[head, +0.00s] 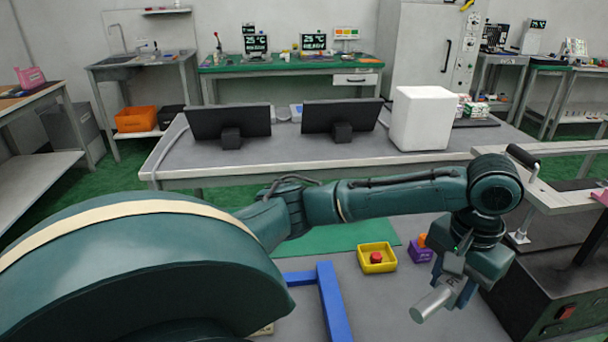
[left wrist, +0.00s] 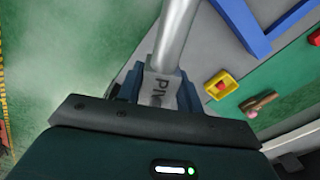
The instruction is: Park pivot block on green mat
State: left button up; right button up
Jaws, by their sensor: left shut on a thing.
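My left gripper (head: 463,290) is at the right of the head view, pointing down over the grey table. It is shut on the pivot block (left wrist: 160,88), a grey piece with dark lettering that shows between the fingers in the left wrist view. A metal rod (left wrist: 176,35) extends from the block; its round end (head: 430,303) shows in the head view, tilted. The block appears held above the table. The green mat (head: 338,236) lies farther back, left of the gripper, partly hidden behind my arm. My right gripper is out of view.
A yellow tray (head: 391,263) with a red piece and a purple box (head: 417,252) with an orange piece stand between mat and gripper. A blue frame (head: 333,305) lies left of them. A dark machine (head: 550,290) with a red button stands close at right.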

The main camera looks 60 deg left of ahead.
aim_at(352, 245)
jog(key=i+u, duration=0.15)
jog(key=u, duration=0.95)
jog(key=i+l, duration=0.2)
jog(key=l, duration=0.15)
jog(key=i+l, duration=0.4)
jog(key=l, duration=0.25)
